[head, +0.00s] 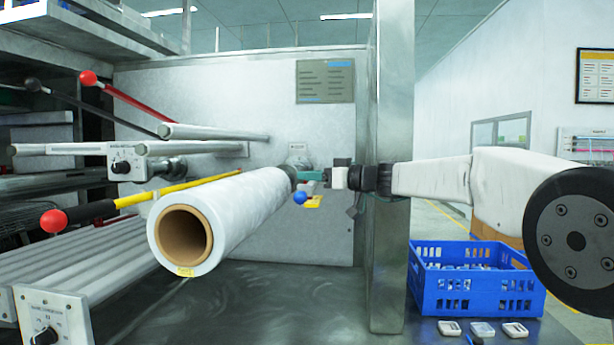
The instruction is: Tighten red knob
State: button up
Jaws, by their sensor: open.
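Two red ball knobs show at the left in the head view. The other red knob (53,221) is on the end of a black and yellow lever (165,192), lower down. I cannot tell which one the task names. My gripper (308,177) has teal fingers and is open, at the far end of the white film roll (222,214), well to the right of both red knobs. A blue ball (300,197) is just below the fingers. I cannot tell whether they touch anything.
A metal post (391,260) stands close beside my arm. A blue crate (428,293) with small parts is at the right, with several small trays (482,329) in front. Rollers (95,265) and a dial box (125,162) fill the left. A grey panel (190,95) stands behind.

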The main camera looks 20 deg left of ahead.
jog(key=shift+w+a, duration=0.2)
jog(key=shift+a, duration=1.1)
